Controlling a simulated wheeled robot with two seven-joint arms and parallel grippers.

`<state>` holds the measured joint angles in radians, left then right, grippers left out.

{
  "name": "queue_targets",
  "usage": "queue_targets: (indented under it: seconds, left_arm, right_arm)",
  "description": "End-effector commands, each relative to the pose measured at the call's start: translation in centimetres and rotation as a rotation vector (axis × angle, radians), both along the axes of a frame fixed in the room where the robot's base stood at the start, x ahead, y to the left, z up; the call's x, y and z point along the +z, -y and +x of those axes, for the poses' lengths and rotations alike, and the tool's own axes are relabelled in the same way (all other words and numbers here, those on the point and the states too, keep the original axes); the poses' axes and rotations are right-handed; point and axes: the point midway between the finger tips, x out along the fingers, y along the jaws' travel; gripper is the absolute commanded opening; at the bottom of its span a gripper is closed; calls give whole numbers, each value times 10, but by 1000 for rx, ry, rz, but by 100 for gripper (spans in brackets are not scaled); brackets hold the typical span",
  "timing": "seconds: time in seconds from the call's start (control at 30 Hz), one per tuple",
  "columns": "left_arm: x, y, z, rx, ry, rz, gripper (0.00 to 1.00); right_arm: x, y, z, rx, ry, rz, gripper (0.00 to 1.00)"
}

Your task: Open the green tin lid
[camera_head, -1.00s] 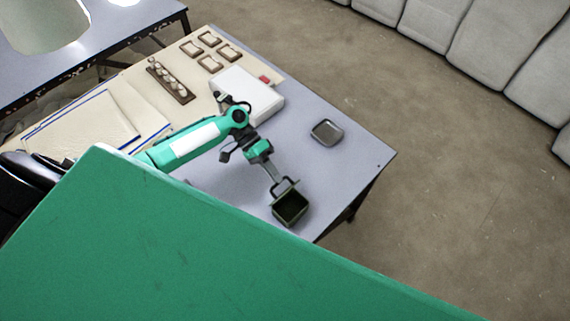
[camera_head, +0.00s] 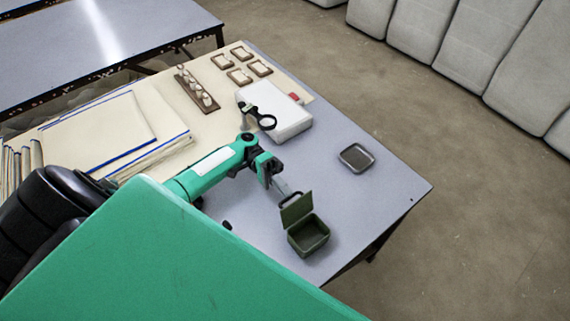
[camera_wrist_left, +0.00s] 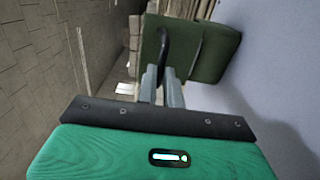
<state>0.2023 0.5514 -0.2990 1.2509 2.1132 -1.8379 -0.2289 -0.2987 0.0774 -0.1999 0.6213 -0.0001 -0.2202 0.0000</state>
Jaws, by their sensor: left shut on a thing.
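The green tin (camera_head: 309,240) stands near the front right edge of the table, its inside showing. Its lid (camera_head: 297,211) stands raised at the tin's back edge. A dark loop handle (camera_head: 291,197) is on the lid. My left gripper (camera_head: 285,191) reaches in from the upper left and is shut on the handle. In the left wrist view, the fingers (camera_wrist_left: 162,88) close at the lower end of the handle (camera_wrist_left: 165,45), against the green lid (camera_wrist_left: 187,40). My right gripper is in neither view.
A small grey tray (camera_head: 357,158) lies to the right on the table (camera_head: 385,205). A white box (camera_head: 285,120) and a magnifier (camera_head: 266,121) lie behind my arm. The table between tin and tray is clear.

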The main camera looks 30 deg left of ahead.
Motion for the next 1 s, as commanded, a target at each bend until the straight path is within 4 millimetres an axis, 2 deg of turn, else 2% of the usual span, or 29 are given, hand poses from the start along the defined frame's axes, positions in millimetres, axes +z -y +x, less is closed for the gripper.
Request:
queue_targets:
  seconds: [0.4, 0.43, 0.5, 0.53, 0.83, 1.0]
  left_arm:
    - [-1, 0, 0, -1, -3, -4, 0]
    - [-1, 0, 0, -1, -3, -4, 14]
    - [-1, 0, 0, -1, -3, -4, 28]
    - [-1, 0, 0, -1, -3, -4, 31]
    - [-1, -2, 1, -1, -2, -3, 31]
    - [-4, -19, 8, 2, -2, -2, 31]
  right_arm:
    - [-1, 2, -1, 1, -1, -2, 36]
    - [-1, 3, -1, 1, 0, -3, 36]
    - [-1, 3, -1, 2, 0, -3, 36]
    - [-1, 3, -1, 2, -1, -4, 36]
    - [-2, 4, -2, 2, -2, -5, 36]
    - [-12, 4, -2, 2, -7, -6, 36]
